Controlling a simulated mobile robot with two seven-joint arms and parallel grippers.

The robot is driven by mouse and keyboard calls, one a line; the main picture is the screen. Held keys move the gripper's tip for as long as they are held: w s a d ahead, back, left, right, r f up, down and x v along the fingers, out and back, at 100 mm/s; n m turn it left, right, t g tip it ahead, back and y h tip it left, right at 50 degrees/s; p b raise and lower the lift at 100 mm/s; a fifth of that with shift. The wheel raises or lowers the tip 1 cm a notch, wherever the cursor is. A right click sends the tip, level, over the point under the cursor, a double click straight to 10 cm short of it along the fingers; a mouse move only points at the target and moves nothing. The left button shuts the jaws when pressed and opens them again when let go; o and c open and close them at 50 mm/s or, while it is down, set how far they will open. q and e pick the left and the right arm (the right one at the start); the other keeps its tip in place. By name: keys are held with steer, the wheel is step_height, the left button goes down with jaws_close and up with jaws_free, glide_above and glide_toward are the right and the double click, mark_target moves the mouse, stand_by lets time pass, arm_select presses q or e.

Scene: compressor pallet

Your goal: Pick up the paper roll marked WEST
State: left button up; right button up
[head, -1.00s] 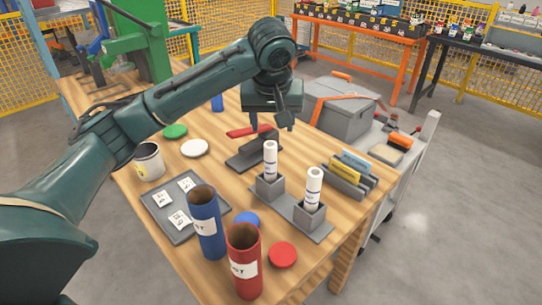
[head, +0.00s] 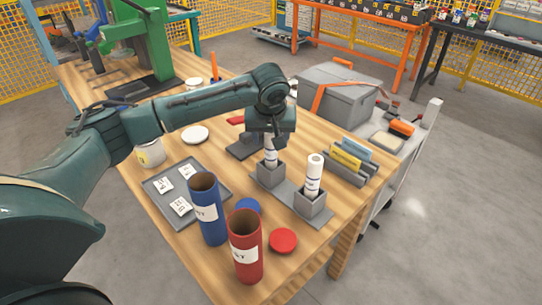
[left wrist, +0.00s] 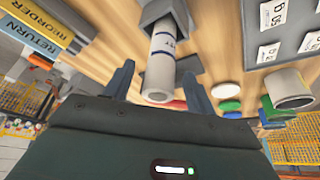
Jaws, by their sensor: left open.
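The nearer roll (head: 314,176) stands free to the right. I cannot read either roll's marking fully. My right gripper is not in view.
A blue tube (head: 207,212) and a red tube (head: 245,250) stand upright in front. A red disc (head: 283,240) and a blue disc (head: 247,206) lie near them. A label tray (head: 160,212) is to the left, a card rack (head: 345,172) to the right.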

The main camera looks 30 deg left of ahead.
arm_select(q)
steer(key=shift+w+f, duration=0.15)
steer(key=shift+f, duration=0.2)
steer(key=shift+c, duration=0.3)
jaws_close()
